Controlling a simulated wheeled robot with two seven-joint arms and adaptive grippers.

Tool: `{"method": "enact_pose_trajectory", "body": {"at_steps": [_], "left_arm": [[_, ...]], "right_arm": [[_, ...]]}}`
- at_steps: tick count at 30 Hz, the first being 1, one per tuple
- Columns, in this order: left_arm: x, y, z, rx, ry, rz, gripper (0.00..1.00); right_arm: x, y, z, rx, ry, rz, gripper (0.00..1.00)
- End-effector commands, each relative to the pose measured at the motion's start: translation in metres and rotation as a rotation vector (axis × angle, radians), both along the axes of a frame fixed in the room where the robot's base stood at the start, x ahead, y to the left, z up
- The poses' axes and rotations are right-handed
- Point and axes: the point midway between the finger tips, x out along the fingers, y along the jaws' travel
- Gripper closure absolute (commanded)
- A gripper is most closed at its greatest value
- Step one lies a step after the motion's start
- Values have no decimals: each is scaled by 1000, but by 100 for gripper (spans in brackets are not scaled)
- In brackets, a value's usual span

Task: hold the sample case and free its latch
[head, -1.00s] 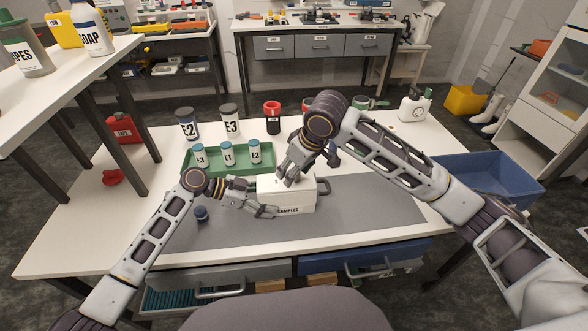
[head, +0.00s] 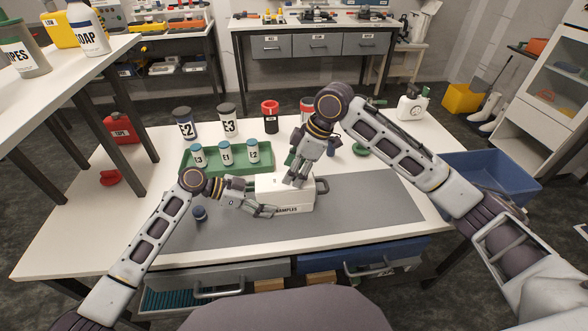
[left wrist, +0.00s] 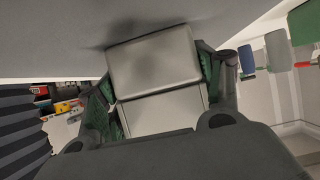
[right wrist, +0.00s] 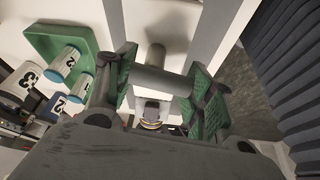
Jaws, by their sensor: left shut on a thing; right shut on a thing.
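The white sample case (head: 270,186), marked "SAMPLES" on its front, stands on the grey mat with a dark handle at its right end. My left gripper (head: 262,208) is at its left front and shut on it; in the left wrist view the case (left wrist: 155,65) fills the gap between the green pads. My right gripper (head: 296,181) points down at the case's top. In the right wrist view its green pads close on a grey cylindrical piece (right wrist: 160,82), which looks like the latch. The latch is hidden by the fingers in the head view.
A green tray (head: 212,171) with three vials stands behind the case. Labelled bottles (head: 229,121) stand behind the tray. A dark blue cap (head: 200,214) lies left of the case. The grey mat (head: 365,205) is clear on the right, with a blue bin (head: 490,175) beyond.

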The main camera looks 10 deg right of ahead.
Motion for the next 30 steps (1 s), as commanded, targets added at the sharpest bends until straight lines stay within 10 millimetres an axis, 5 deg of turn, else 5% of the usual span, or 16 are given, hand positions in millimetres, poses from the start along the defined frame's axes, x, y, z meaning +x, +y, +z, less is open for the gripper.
{"method": "enact_pose_trajectory", "body": {"at_steps": [12, 27, 28, 30], "left_arm": [[-2, -3, -2, 0, 3, -4, 68], [-2, -3, -2, -1, 3, -4, 68], [-2, -3, -2, -1, 3, -4, 68], [-2, -3, -2, -1, 3, -4, 68]], "right_arm": [[-3, 3, 0, 8, 1, 176, 71], [-3, 3, 0, 8, 2, 197, 71], [-3, 3, 0, 8, 2, 197, 46], [-3, 3, 0, 7, 2, 197, 37]]}}
